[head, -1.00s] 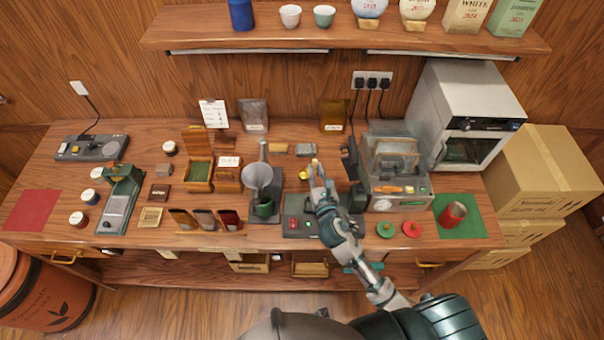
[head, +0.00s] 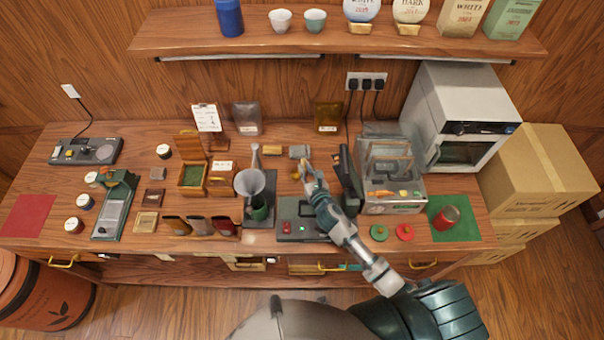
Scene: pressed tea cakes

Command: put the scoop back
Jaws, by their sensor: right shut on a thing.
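My right gripper (head: 307,169) is over the rear middle of the bench, behind the dark device with red and green buttons (head: 298,229). It is shut on the scoop (head: 296,175), a small thing of which only a brass-yellow bit shows beside the fingers. The fingers and wrist hide most of it. I cannot tell whether it touches the bench. My left gripper is not in view.
A funnel on a stand (head: 250,184) is left of my gripper. A dark upright slab (head: 349,178) and a grey machine (head: 393,207) stand close on its right. Small blocks (head: 272,150) lie behind it. A red tin (head: 446,217) stands on a green mat.

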